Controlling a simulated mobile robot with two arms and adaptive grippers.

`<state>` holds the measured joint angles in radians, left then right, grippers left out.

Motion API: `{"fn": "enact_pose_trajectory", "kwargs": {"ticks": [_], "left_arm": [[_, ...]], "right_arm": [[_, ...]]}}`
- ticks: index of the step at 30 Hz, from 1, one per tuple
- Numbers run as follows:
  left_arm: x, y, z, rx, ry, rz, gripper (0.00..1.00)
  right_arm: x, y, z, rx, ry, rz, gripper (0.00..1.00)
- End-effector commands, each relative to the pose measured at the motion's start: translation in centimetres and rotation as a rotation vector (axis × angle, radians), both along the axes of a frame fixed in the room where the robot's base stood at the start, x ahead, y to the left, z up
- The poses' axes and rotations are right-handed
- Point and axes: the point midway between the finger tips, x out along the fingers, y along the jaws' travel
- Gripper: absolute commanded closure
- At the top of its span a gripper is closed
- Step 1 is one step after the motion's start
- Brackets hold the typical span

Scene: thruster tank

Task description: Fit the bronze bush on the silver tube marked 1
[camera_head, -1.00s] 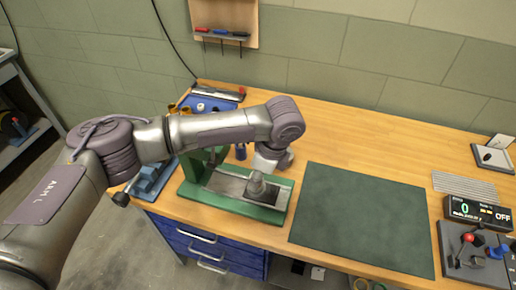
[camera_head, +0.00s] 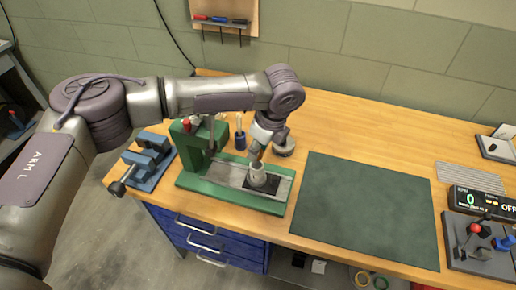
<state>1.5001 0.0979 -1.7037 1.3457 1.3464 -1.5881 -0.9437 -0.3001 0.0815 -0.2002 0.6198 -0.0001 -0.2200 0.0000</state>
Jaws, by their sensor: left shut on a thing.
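My left gripper (camera_head: 257,160) points down over the green press (camera_head: 190,185) and is shut on the top of a short pale silver tube (camera_head: 257,174). The tube stands roughly upright over a dark square plate on the press's grey bed (camera_head: 225,172). Whether the tube touches the plate is too small to tell, and I cannot read a mark on it. I cannot make out the bronze bush; my left arm covers the back left of the bench. My right gripper is not in view.
A blue vise (camera_head: 150,160) sits left of the press. A small blue-and-white bottle (camera_head: 240,140) and a round grey thing (camera_head: 284,147) stand behind it. A dark green mat (camera_head: 365,210) lies clear to the right. A control box (camera_head: 480,245) is at far right.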

Motion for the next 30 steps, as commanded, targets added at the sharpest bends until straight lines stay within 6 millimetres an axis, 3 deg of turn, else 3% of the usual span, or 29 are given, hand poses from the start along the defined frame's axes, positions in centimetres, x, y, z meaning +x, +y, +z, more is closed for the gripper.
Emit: {"fn": "enact_pose_trajectory", "kwargs": {"ticks": [5,16,27,28,30], "left_arm": [[0.0,0.0,-1.4,0.001,-0.002,0.000,1.00],[0.0,0.0,-3.4,0.001,0.001,0.000,1.00],[-0.1,0.0,-3.9,0.002,0.003,0.000,1.00],[-0.1,0.0,-3.9,0.002,0.003,0.000,0.70],[-0.1,0.0,-3.9,0.002,0.003,0.000,0.59]], "right_arm": [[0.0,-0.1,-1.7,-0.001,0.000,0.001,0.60],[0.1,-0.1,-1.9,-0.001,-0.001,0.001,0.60],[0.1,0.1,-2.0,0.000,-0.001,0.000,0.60],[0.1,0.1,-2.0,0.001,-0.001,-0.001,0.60],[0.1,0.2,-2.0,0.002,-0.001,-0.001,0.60]]}}
